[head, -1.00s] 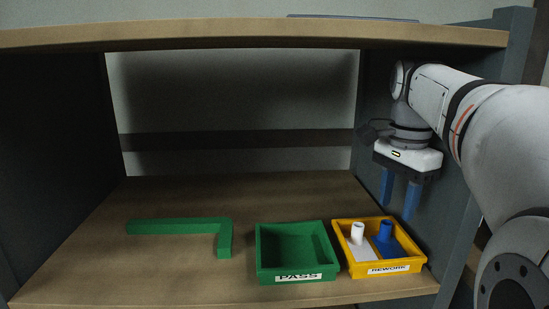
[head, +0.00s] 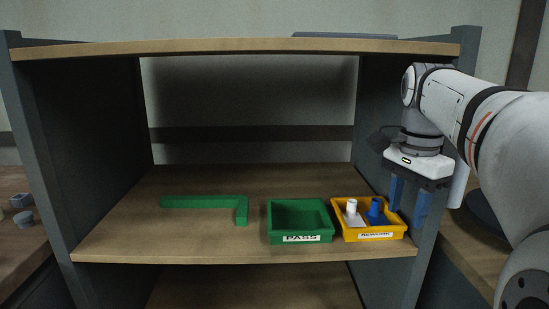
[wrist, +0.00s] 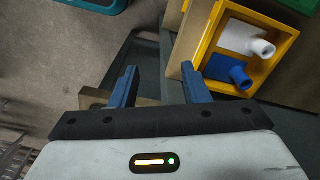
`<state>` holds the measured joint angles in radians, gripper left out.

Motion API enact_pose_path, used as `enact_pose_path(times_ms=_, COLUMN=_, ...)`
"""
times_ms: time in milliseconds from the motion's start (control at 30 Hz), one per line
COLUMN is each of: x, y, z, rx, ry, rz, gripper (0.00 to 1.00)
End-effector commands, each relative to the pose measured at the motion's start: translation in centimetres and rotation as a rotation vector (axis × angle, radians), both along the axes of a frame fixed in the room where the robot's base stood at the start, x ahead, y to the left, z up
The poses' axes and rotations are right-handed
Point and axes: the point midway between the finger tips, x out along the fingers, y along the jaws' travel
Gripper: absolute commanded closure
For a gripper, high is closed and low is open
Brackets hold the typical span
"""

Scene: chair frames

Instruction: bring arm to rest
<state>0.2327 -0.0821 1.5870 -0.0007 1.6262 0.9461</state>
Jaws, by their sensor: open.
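My gripper (head: 408,203) hangs fingers-down at the right side of the shelf unit in the head view, beside the right post. Its blue fingers are apart with nothing between them. In the wrist view my gripper (wrist: 158,88) is open above the edge of the shelf, with floor below on the left. The yellow REWORK tray (head: 376,236) stands on the shelf just left of my gripper and holds a white part (head: 352,213) and a blue part (head: 376,212). The tray (wrist: 205,45) is to the right of my fingers in the wrist view.
A green PASS tray (head: 300,239) stands empty left of the yellow tray. A green L-shaped bar (head: 205,202) lies further left. An upper board (head: 240,46) and side posts enclose the shelf. Side surfaces show at both picture edges, with grey items (head: 23,218) on the left one.

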Motion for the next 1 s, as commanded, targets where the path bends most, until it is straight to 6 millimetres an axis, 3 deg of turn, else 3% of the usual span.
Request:
enact_pose_path(times_ms=567, x=-2.7, y=3.1, z=3.3, rx=-0.024, ry=-0.056, rz=0.360, gripper=0.58)
enact_pose_path(times_ms=1000, x=-9.1, y=7.3, z=5.8, rx=-0.098, ry=-0.149, rz=0.951, gripper=0.58)
